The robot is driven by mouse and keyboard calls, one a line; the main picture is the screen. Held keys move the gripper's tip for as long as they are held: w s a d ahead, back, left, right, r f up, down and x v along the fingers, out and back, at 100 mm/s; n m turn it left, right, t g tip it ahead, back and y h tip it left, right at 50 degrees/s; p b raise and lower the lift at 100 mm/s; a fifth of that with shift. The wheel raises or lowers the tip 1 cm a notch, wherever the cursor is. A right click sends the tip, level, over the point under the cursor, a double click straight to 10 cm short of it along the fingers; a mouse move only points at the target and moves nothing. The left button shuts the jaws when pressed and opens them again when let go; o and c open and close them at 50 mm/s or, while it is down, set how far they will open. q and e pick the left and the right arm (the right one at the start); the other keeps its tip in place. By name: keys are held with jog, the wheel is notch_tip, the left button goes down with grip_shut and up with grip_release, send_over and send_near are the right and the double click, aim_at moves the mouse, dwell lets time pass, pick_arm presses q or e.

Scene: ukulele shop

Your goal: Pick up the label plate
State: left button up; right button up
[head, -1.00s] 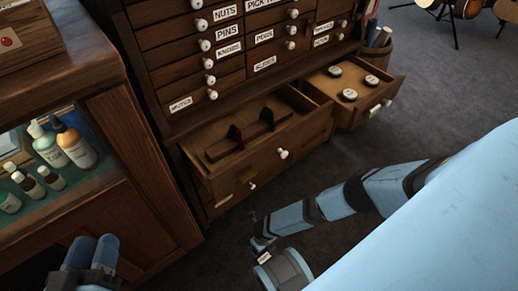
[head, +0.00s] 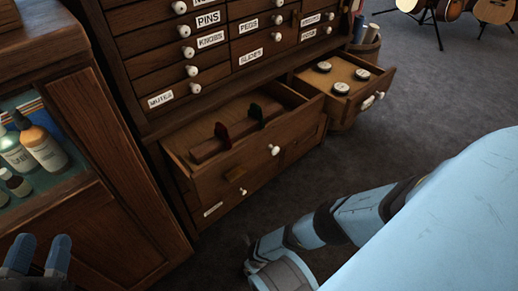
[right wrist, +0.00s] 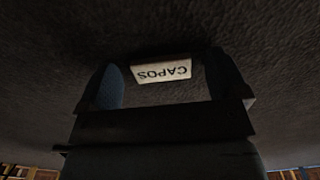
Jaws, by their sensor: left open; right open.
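The label plate (right wrist: 161,73), white with the dark word CAPOS, lies on the grey carpet in the right wrist view, upside down in that picture. My right gripper (right wrist: 163,62) is open, with one dark finger on each side of the plate. I cannot tell whether either finger touches it. In the head view my right arm reaches down to the floor in front of the cabinet, and the plate cannot be made out there. My left gripper (head: 40,256) is open and empty at the lower left, near the glass counter.
A wooden drawer cabinet (head: 150,75) with labelled drawers stands ahead. An open low drawer (head: 215,172) holds a wooden bar with upright dividers. Another open drawer (head: 370,82) holds round tins. A glass-fronted counter (head: 120,190) stands left. Carpet at right is clear; guitars stand far back.

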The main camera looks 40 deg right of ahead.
jog(key=c, duration=1.1)
